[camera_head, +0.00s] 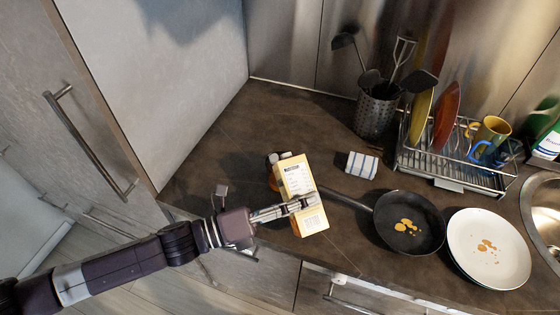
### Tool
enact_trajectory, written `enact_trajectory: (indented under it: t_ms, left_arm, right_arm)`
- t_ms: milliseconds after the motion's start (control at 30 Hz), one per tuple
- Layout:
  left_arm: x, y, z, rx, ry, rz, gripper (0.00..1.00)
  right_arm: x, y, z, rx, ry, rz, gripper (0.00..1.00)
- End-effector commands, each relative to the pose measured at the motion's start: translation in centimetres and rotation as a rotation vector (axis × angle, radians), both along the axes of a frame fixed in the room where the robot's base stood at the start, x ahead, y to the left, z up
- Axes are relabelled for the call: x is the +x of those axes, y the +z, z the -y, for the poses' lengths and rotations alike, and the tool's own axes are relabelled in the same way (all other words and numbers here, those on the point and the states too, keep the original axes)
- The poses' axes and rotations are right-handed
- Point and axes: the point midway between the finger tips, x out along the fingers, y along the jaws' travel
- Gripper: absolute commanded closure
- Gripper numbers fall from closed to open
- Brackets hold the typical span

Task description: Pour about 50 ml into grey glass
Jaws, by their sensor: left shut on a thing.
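A yellow and white carton (292,172) is held above the dark counter near its front edge. My left gripper (305,201) is shut on the carton, with its fingers across the middle of it. The carton looks tilted. A small orange and dark thing (272,182) shows partly behind the carton's left side; I cannot tell what it is. I cannot make out a grey glass; the carton and gripper may hide it. My right gripper is not in view.
A black frying pan (416,241) and a white plate (500,268), both with orange spots, lie to the right. A striped cloth (357,165), utensil holder (376,113) and dish rack (450,170) stand behind. A sink (543,215) is far right. Counter at back left is clear.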

Motion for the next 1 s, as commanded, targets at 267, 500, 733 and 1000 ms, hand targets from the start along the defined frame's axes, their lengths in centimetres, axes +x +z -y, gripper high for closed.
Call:
enact_trajectory:
  t_ms: [267,500,733,1000]
  left_arm:
    - [0.0,0.16,0.03,-0.002,-0.001,0.002,0.93]
    - [-0.01,0.15,0.04,-0.002,-0.001,0.002,0.93]
    - [-0.01,0.15,0.04,-0.002,-0.001,0.002,0.93]
    - [0.2,-0.57,-0.06,0.011,0.0,0.034,0.93]
  right_arm:
    - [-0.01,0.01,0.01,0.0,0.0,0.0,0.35]
    - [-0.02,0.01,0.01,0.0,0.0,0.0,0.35]
    - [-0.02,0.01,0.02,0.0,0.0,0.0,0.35]
    - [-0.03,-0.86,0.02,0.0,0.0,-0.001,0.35]
